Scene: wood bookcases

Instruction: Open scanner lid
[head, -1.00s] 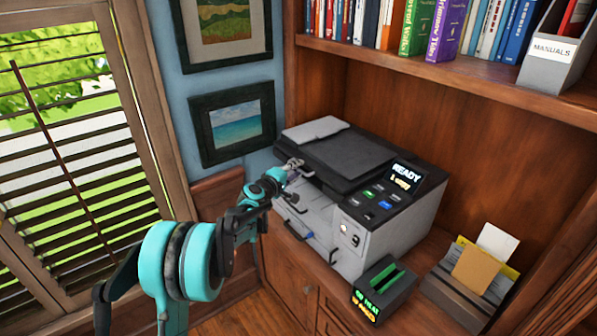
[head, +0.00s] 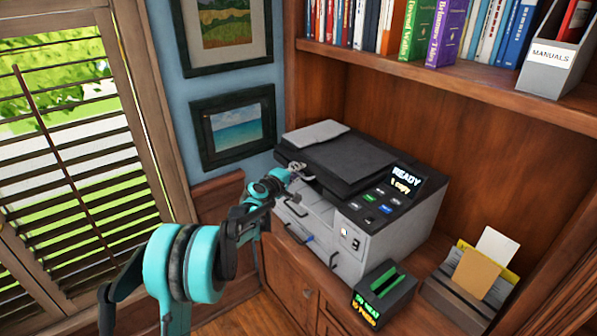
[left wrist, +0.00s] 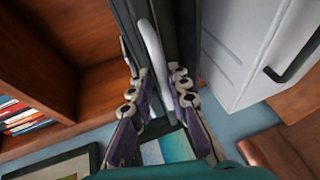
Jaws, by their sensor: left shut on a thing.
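The grey and black scanner (head: 385,240) stands on the wooden cabinet top. Its dark lid (head: 345,160) lies flat or nearly flat; a small tilt is hard to tell. My left gripper (head: 299,168) reaches in from the left to the lid's front left edge. In the left wrist view, the fingers of my left gripper (left wrist: 159,76) are closed about a pale curved handle (left wrist: 149,50) along the dark lid edge. My right gripper is out of view.
A small dark box with a green slot (head: 386,283) stands in front of the scanner. A paper holder (head: 452,296) is at the right. The shelf of books (head: 450,75) hangs above the scanner. Framed pictures (head: 235,125) and a shuttered window (head: 80,170) are at the left.

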